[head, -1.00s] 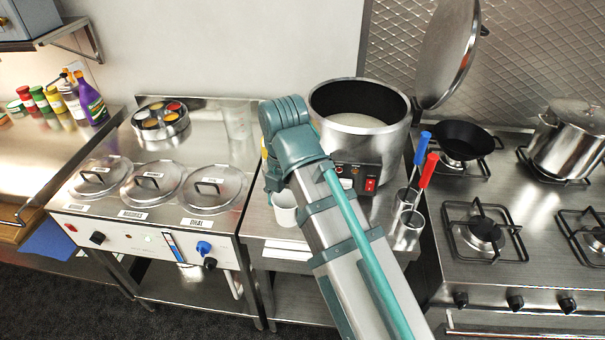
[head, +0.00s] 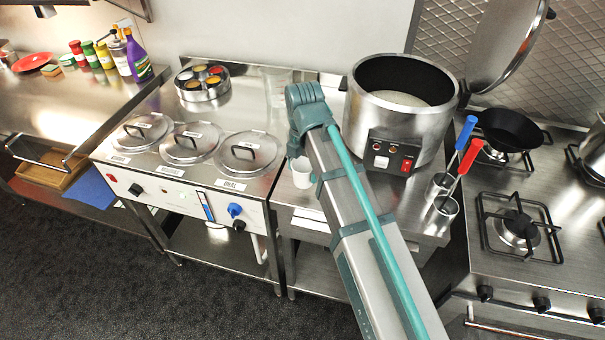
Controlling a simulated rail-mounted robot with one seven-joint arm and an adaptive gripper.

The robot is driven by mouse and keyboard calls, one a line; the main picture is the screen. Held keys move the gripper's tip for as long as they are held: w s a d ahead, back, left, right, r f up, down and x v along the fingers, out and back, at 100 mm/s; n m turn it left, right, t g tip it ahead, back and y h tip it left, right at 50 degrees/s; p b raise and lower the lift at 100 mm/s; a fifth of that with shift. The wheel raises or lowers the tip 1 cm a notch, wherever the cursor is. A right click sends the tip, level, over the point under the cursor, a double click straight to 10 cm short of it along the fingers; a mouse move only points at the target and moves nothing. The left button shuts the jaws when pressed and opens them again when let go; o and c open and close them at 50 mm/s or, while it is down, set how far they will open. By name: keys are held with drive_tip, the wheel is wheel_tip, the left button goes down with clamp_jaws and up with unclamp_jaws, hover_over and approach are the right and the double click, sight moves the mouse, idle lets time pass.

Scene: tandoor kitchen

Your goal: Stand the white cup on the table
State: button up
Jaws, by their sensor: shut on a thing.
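The white cup (head: 302,174) shows at the left front of the steel table (head: 352,212), left of the big pot. It looks upright, with its right side hidden behind my arm. Whether its base touches the table top cannot be told. My gripper (head: 294,150) is mostly hidden behind my own wrist; only a small teal part shows, right above the cup rim. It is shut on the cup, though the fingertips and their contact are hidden.
The big steel pot (head: 398,112) stands close on the right. Two steel holders (head: 446,207) with red- and blue-handled tools stand further right. The lidded warmer counter (head: 190,150) adjoins on the left. Bare table shows around the cup.

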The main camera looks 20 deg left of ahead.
sight(302, 177)
drive_tip(key=shift+w+a+f, duration=0.3)
drive_tip(key=shift+w+f, duration=0.1)
drive_tip(key=shift+f, duration=0.2)
drive_tip(key=shift+f+p, duration=0.35)
drive_tip(key=shift+f, duration=1.3)
drive_tip(key=shift+f, duration=0.1)
drive_tip(key=o, duration=1.1)
drive_tip(key=shift+o, duration=0.2)
wheel_tip(302, 177, up, 12)
drive_tip(key=b, duration=0.2)
